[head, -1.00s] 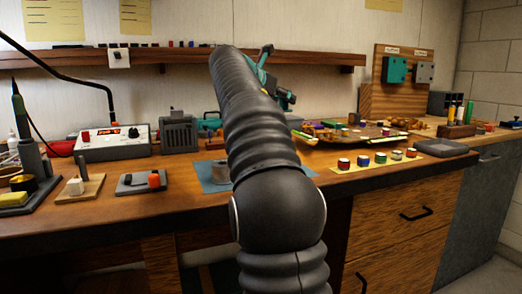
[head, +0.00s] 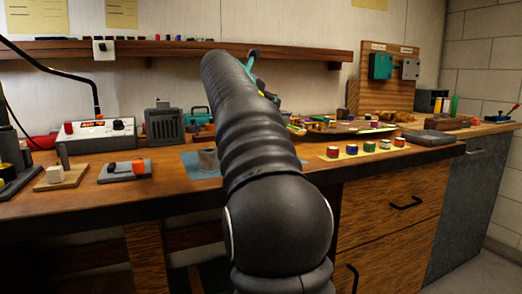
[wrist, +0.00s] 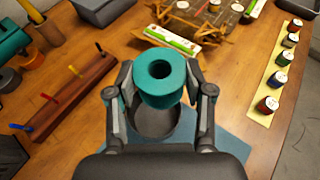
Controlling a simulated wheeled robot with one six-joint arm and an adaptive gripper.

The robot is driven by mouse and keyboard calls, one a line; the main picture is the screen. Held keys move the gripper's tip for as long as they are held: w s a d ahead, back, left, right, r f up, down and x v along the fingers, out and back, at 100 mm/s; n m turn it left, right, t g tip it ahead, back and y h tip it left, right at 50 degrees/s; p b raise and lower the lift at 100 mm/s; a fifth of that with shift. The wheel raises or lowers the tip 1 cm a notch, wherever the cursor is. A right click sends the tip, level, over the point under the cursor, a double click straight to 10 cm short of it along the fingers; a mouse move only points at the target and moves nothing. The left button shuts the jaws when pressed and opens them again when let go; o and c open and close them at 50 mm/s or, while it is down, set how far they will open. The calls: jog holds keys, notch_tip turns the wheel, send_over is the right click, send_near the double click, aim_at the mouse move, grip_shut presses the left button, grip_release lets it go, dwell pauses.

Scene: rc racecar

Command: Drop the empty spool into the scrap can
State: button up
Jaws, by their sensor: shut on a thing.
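The teal spool (wrist: 162,90), a short cylinder with a dark hole in its top, is between the two fingers of my gripper (wrist: 160,92) in the wrist view. The gripper is shut on it and holds it upright. A round grey can (wrist: 155,125) shows just below the spool in the picture, with its opening partly covered by the spool. The can also shows in the head view (head: 208,160), on a blue mat left of my arm. My arm hides most of the gripper in the head view.
The blue mat (wrist: 228,145) lies under the can. Paint pots stand on a yellow strip (wrist: 276,77) at the right. A wooden rack with coloured tools (wrist: 62,97) lies at the left. A cluttered tray (head: 350,131) is behind.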

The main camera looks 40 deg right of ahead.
jog(key=shift+f, duration=0.1)
jog(key=o, duration=1)
jog(key=v, duration=1.2)
jog(key=shift+d, duration=0.1)
